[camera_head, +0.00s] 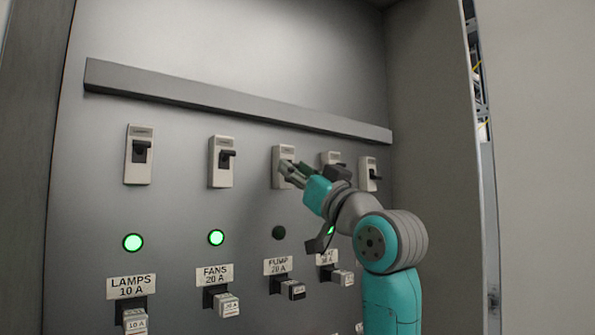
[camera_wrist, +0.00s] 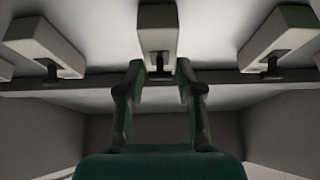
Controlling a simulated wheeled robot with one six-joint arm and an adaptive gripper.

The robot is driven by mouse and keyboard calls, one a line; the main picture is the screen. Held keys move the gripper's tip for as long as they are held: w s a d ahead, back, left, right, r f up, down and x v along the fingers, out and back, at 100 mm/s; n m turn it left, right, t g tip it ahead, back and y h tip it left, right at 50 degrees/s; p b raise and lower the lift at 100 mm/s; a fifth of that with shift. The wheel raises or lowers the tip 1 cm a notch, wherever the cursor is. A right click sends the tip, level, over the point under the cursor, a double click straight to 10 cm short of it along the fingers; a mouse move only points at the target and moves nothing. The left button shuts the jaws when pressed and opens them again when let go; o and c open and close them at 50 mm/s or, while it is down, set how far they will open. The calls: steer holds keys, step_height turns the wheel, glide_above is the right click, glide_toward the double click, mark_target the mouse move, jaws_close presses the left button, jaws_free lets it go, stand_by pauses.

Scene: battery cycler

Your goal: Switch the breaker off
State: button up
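A row of pale breakers runs across the grey panel. The middle one, above the PUMP 20 A label (camera_head: 278,265), is the breaker (camera_head: 281,153) at my gripper (camera_head: 290,174). In the head view my fingers cover its lower part and its switch position cannot be read. In the wrist view that breaker (camera_wrist: 158,28) is straight ahead, with its dark lever (camera_wrist: 159,73) between the two fingertips of my gripper (camera_wrist: 160,70). The fingers are apart, one on each side of the lever; contact cannot be told.
The LAMPS breaker (camera_head: 139,154) and FANS breaker (camera_head: 221,162) stand to the left, with green lamps lit below. The pump lamp (camera_head: 279,232) is dark. The HEAT breaker (camera_head: 331,158) is close behind my gripper. A grey rail (camera_head: 240,106) runs above the row.

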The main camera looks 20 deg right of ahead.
steer(key=shift+o, duration=1.3)
steer(key=shift+s, duration=0.1)
steer(key=v, duration=1.2)
steer(key=shift+o, duration=0.3)
steer(key=shift+w, duration=0.2)
step_height(320, 180, up, 7)
steer(key=g+h, duration=0.2)
steer(key=g, duration=0.3)
steer(key=x, duration=1)
steer(key=shift+f, duration=0.3)
steer(key=shift+a, duration=0.15)
